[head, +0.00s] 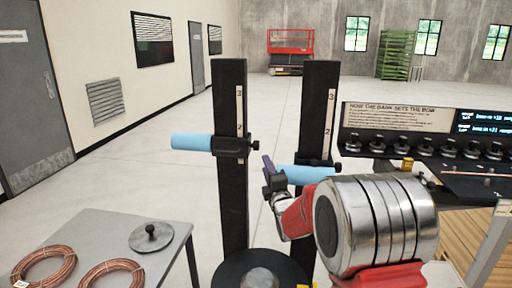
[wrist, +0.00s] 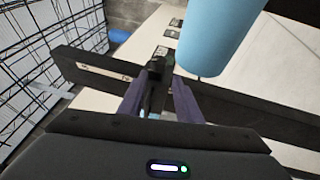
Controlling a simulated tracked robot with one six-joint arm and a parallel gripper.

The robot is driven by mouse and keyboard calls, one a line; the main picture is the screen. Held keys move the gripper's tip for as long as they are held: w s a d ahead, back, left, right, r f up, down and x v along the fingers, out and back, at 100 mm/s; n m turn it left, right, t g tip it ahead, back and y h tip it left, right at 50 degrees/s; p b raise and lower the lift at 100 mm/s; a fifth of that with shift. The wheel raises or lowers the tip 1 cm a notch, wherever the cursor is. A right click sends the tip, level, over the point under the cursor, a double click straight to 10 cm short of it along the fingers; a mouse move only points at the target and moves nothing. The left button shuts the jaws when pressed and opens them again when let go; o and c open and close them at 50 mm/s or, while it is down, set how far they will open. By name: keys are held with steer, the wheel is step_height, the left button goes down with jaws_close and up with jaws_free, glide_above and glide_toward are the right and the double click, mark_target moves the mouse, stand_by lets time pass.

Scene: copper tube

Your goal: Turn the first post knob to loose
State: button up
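Two black upright posts stand in the head view, the left post (head: 232,185) and the right post (head: 318,110), each with a numbered scale. A clamp on the left post carries a light blue tube (head: 191,141) and has a small black knob (head: 256,145) on its right side. The right post carries another blue tube (head: 305,175). My gripper (head: 267,164) is just below and right of the left post's knob. In the wrist view its purple fingers (wrist: 158,95) are apart, with a black knob (wrist: 155,68) at their tips; I cannot tell whether they touch it.
A grey table (head: 65,250) at lower left holds copper coils (head: 45,265) and a disc with a knob (head: 151,237). A bench with a row of black knobs (head: 448,148) and a sign (head: 398,117) stands at right. A blue tube (wrist: 215,35) is close beside the fingers in the wrist view.

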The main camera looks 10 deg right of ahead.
mark_target(257, 149)
steer(key=shift+o, duration=1.2)
steer(key=shift+a, duration=0.25)
steer(key=shift+o, duration=1.1)
steer(key=shift+w, duration=0.15)
steer(key=shift+w+a+r, duration=0.2)
steer(key=shift+w+r, duration=0.2)
steer(key=shift+w, duration=1.8)
steer(key=shift+w+a+r, duration=0.2)
steer(key=shift+w+r, duration=0.2)
steer(key=shift+w, duration=1.8)
steer(key=shift+w+a+r, duration=0.2)
steer(key=shift+w+r, duration=0.2)
steer(key=shift+w, duration=1.8)
steer(key=shift+c, duration=0.7)
steer(key=shift+f, duration=0.1)
steer(key=c, duration=0.9)
